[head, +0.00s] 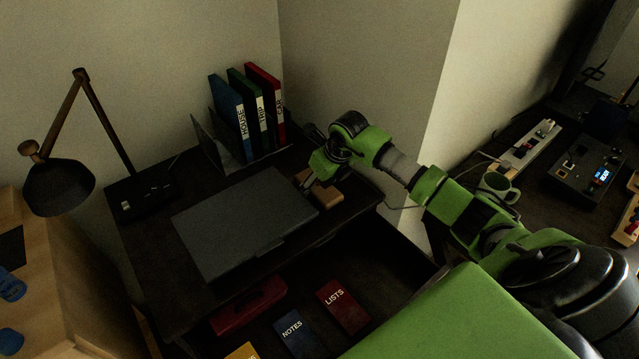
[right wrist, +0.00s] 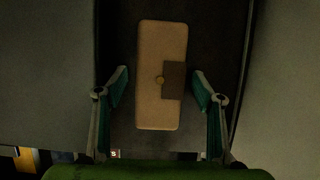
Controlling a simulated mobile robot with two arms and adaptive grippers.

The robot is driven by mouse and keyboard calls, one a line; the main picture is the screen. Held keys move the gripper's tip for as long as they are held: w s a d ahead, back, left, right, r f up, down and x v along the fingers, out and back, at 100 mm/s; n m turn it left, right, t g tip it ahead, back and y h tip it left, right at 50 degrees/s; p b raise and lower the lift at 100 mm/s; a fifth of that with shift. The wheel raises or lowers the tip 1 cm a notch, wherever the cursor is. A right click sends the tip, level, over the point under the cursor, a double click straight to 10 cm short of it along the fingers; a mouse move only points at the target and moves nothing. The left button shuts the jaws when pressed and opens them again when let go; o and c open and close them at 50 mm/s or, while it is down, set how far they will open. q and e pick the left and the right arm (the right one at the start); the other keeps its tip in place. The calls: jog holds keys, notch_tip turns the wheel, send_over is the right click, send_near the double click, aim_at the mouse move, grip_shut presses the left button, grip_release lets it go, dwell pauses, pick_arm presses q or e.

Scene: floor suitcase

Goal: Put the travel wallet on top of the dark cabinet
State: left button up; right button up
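The travel wallet, a tan rounded oblong with a brown flap and a round stud, lies flat on the dark cabinet top. In the head view the wallet (head: 327,195) is partly hidden by my right gripper (head: 311,178). In the right wrist view the wallet (right wrist: 153,100) lies between the two fingers of my right gripper (right wrist: 162,92), with a gap on each side. That gripper is open and points down over it. The dark cabinet (head: 358,200) has its top at desk height. My left gripper is not in view.
A closed grey laptop (head: 245,222) lies left of the wallet. Binders (head: 246,112) stand behind, against the wall. A lamp (head: 60,187) stands at left. Below the cabinet's front edge are a red case (head: 250,306) and notebooks (head: 343,306). A mug (head: 496,188) stands on another surface at right.

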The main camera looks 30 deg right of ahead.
jog(key=shift+r, duration=0.15)
jog(key=v, duration=1.2)
jog(key=shift+b, duration=0.35)
